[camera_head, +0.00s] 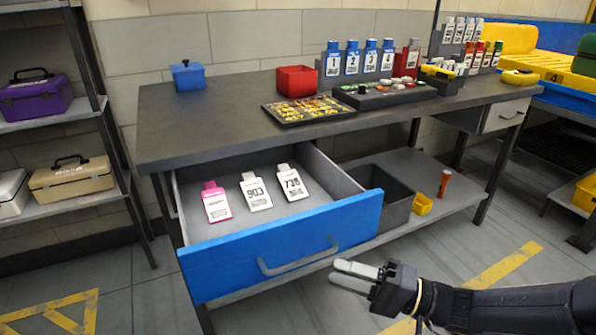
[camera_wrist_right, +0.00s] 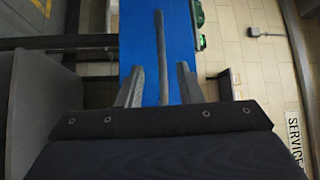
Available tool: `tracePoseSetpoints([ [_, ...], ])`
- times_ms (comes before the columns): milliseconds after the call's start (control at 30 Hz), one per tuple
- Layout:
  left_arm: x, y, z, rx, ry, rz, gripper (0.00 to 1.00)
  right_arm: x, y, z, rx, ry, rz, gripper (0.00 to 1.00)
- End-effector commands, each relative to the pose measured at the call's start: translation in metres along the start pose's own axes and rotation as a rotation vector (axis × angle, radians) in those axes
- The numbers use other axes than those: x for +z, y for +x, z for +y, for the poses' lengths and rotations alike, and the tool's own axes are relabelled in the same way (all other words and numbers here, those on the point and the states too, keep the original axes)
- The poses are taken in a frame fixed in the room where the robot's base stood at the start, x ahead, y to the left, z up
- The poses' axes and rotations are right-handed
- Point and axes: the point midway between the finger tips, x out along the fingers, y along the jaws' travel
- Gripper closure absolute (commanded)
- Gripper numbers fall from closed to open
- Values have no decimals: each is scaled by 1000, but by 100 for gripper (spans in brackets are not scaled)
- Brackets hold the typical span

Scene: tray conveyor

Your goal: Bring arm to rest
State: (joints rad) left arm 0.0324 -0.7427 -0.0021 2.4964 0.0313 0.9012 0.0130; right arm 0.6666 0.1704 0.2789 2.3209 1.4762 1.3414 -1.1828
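My right gripper (camera_head: 338,273) is in front of the open drawer, just right of its grey handle (camera_head: 300,262), and looks apart from it. In the right wrist view its two fingers (camera_wrist_right: 158,85) are spread with nothing gripped; the handle (camera_wrist_right: 162,50) shows beyond and between them against the blue drawer front (camera_wrist_right: 140,40). The drawer (camera_head: 240,255) is pulled out from under the dark table. A pink-and-white tag (camera_head: 216,203) and two white numbered tags, 903 (camera_head: 255,192) and 738 (camera_head: 291,183), lie in it. My left gripper is not in view.
The table (camera_head: 200,125) carries a blue box (camera_head: 187,76), a red bin (camera_head: 296,81), a parts tray (camera_head: 310,110) and several numbered bottles. A grey bin (camera_head: 398,205) stands on the lower shelf. Floor around my right arm looks clear.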

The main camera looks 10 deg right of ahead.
Motion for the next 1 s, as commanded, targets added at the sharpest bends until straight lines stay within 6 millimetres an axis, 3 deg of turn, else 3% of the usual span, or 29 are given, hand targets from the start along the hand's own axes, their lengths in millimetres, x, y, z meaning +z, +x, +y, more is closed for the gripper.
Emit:
tracePoseSetpoints([
  [67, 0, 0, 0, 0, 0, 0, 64, 14, 3, -1, 42, -4, -54, 67],
  [200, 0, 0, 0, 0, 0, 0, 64, 70, 0, 5, 275, -22, -250, 67],
  [300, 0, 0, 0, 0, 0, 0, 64, 109, -21, 18, 538, -68, -353, 67],
  [400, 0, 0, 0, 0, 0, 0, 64, 124, -48, 30, 757, -127, -359, 67],
  [600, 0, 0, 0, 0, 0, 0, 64, 121, -92, 39, 1030, -259, -244, 67],
  [833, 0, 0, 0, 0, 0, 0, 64, 101, -130, 32, 1187, -412, -27, 67],
  [867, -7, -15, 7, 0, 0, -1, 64, 100, -126, 15, 1188, -398, -39, 67],
  [1000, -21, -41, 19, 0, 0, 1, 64, 96, -122, -14, 1188, -392, -44, 67],
])
